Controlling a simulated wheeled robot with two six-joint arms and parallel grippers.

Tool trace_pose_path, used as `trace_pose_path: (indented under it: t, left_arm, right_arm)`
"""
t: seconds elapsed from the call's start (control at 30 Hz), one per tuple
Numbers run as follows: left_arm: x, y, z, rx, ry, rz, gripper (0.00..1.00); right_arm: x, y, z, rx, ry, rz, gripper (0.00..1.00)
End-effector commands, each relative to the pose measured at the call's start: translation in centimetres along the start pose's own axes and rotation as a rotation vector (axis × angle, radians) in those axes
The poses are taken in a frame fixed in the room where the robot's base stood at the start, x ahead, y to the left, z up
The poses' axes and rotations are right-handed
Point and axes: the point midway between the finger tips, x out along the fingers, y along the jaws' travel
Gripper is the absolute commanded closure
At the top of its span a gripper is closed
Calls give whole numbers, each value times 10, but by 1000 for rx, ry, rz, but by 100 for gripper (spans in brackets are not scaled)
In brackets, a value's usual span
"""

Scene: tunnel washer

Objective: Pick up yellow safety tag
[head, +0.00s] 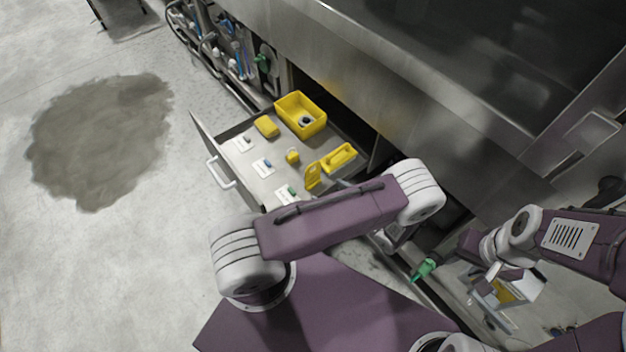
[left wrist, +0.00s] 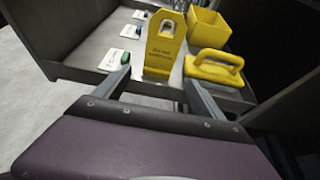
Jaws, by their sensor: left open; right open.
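The yellow safety tag (left wrist: 164,50) stands upright in the open drawer, with a hole near its top and dark printed text. It also shows in the head view (head: 312,176), at the near side of the drawer. My left gripper (left wrist: 158,72) is open, with one grey finger at each side of the tag's lower part. I see no clear contact between the fingers and the tag. In the head view my left arm hides most of that gripper. My right gripper (head: 447,260) is away to the right, close to a green handle-like part (head: 425,268); its fingers are hard to make out.
The drawer (head: 213,152) also holds a yellow bin (head: 318,128), a yellow handled block (head: 340,157), a yellow padlock-like piece (head: 292,156), a yellow block (head: 266,126) and several small white cards. The steel machine (head: 420,70) overhangs the drawer's back. Open floor lies left.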

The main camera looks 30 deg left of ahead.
Motion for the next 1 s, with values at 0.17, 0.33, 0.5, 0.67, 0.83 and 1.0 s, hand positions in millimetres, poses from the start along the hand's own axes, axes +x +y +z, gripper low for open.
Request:
trace_pose_path:
  t: [0.17,0.33,0.5,0.67,0.83,1.0]
  left_arm:
    - [26,1,-1,-1,1,4,20]
    - [33,1,-1,-2,1,3,20]
    - [65,5,-4,-1,1,7,20]
    - [81,4,-2,-2,1,3,20]
    - [81,4,-2,-2,1,2,20]
    - [81,4,-2,-2,1,2,59]
  right_arm:
    - [6,0,1,0,0,0,56]
    - [8,0,1,0,0,0,56]
    - [18,0,2,0,0,0,56]
    - [19,0,2,0,0,0,56]
    - [18,0,2,0,0,0,56]
    - [18,0,2,0,0,0,56]
